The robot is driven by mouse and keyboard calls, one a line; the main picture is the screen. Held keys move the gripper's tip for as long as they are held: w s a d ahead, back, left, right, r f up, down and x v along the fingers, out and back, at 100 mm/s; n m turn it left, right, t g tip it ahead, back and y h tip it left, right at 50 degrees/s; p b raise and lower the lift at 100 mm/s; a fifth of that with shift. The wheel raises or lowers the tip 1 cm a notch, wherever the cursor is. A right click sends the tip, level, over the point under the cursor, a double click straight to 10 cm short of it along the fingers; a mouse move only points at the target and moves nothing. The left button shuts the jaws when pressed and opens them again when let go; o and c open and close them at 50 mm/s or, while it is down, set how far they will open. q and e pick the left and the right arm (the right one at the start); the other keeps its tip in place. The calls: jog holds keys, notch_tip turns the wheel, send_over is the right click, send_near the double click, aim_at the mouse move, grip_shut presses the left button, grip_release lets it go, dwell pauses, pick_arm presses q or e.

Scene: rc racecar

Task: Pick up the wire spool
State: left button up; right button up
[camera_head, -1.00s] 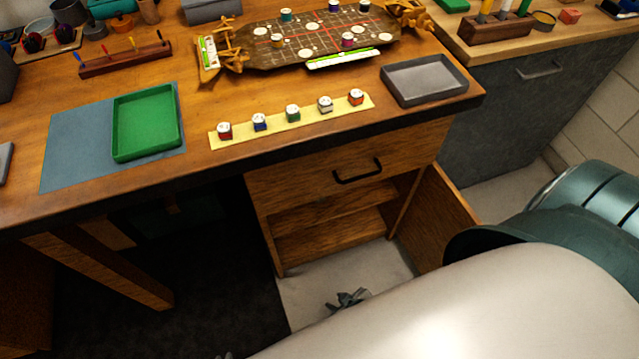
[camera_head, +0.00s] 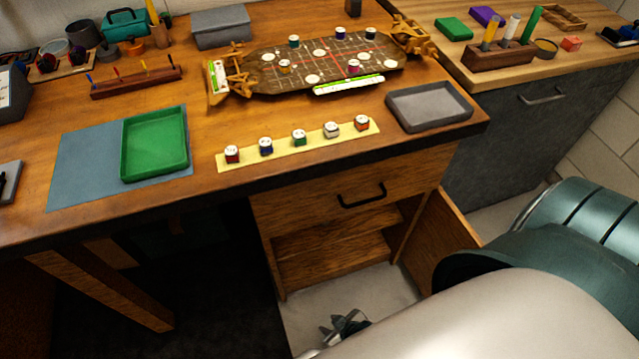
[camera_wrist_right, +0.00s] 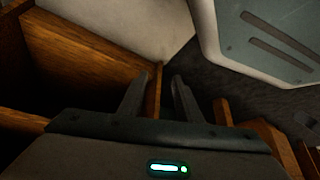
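Several small spools with white tops stand in a row on a yellow strip (camera_head: 300,146) near the table's front edge: red (camera_head: 232,155), blue (camera_head: 266,147), green (camera_head: 299,138), white (camera_head: 332,130) and orange-red (camera_head: 362,123). More small spools stand on the racecar's flat deck (camera_head: 330,62); I cannot tell which one the task means. My right gripper (camera_head: 343,328) is low, below the tabletop, in front of the open cabinet, partly hidden by my own arm. My left gripper is out of view.
A green tray (camera_head: 155,145) lies on a blue-grey mat (camera_head: 80,170) at the left. A grey tray (camera_head: 430,107) sits at the table's right corner. The cabinet door (camera_head: 443,240) stands open near my right gripper. A peg rack (camera_head: 137,82) stands at the back left.

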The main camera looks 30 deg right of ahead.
jog(key=o, duration=0.5)
jog(key=shift+s+d+f, duration=0.1)
jog(key=shift+s+f, duration=0.05)
jog(key=shift+s, duration=0.25)
jog(key=shift+o, duration=1.4)
jog(key=shift+d, duration=0.15)
jog(key=w+d+r+t+b, duration=0.4)
jog(key=w+d+b, duration=0.45)
jog(key=d, duration=0.45)
pick_arm(q)
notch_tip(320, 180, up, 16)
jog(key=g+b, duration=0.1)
jog(key=b, duration=0.3)
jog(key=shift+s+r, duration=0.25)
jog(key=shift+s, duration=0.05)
pick_arm(e)
jog(key=w+d+r+t, duration=0.4)
jog(key=w+d+r, duration=0.2)
jog(key=w+r, duration=0.1)
jog(key=shift+r+m+y, duration=0.3)
jog(key=shift+r+y, duration=0.1)
jog(key=shift+r, duration=0.5)
pick_arm(q)
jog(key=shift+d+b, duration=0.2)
jog(key=shift+b, duration=0.1)
pick_arm(e)
jog(key=shift+w+f, duration=0.1)
jog(key=shift+w, duration=0.05)
